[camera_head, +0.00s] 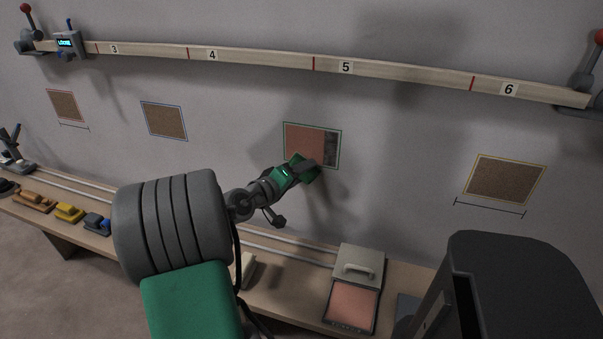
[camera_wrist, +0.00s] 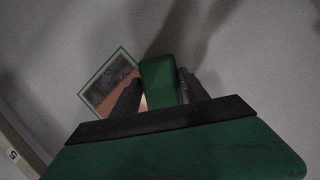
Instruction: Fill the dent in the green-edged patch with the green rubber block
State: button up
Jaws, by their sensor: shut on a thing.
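The green-edged patch (camera_head: 302,143) is on the wall below the rail's section 5. Its left part is smooth pink and a strip along its right side is dark grey and rough. In the wrist view the patch (camera_wrist: 108,76) shows its dark part and some pink. My gripper (camera_head: 306,167) is at the patch's lower edge, shut on the green rubber block (camera_wrist: 158,78), which stands between the two fingers. The block and gripper cover the patch's lower middle. I cannot tell whether the block touches the wall.
A wooden rail (camera_head: 265,60) with numbered sections runs above. Other patches hang left, blue-edged (camera_head: 164,121) and red-edged (camera_head: 65,105), and right, yellow-edged (camera_head: 505,180). The bench (camera_head: 283,290) below holds an open box of pink filler (camera_head: 352,305) and several small tools. The wall around the patch is clear.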

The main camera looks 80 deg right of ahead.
aim_at(311, 175)
jog(key=shift+a, duration=0.1)
jog(key=shift+c, duration=0.2)
jog(key=shift+a, duration=0.5)
jog(key=shift+s+a+r+p, duration=0.15)
jog(key=shift+s+p, duration=0.35)
jog(key=shift+s, duration=0.95)
jog(key=shift+d, duration=0.65)
